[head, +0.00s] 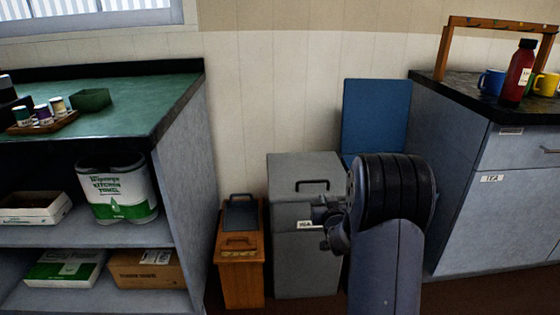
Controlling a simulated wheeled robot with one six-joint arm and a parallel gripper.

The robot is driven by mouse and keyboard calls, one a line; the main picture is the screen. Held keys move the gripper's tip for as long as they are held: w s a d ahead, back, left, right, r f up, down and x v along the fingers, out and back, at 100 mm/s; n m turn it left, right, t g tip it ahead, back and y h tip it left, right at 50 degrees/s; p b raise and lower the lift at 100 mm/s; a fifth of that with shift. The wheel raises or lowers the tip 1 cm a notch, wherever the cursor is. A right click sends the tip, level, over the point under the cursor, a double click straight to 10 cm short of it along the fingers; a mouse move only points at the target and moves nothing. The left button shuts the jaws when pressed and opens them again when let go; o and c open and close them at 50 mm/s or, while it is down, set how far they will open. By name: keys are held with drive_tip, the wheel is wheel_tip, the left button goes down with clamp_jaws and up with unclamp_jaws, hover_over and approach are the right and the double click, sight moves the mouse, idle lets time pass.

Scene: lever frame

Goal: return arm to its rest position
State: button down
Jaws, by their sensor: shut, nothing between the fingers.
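My arm rises from the bottom edge, right of centre, with a dark ribbed joint at its top. My gripper (326,217) shows small and partly hidden at the left of that joint, in front of the grey bin. It is shut and holds nothing that I can see. I cannot tell if it is apart from the bin's front or touching it.
A grey lidded bin (290,250) and a wooden box (242,280) stand between two counters. A blue panel (375,112) stands behind my arm. The left counter (150,100) has open shelves. The right counter (470,150) carries a red bottle (517,75) and mugs.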

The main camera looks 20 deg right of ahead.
wheel_tip(320, 180, up, 4)
drive_tip(key=b, duration=0.2)
hover_over(318, 196)
drive_tip(key=shift+w+d+f, duration=0.1)
drive_tip(key=shift+d, duration=0.1)
drive_tip(key=shift+w+f, duration=0.1)
drive_tip(key=shift+f, duration=0.6)
drive_tip(key=shift+a, duration=0.1)
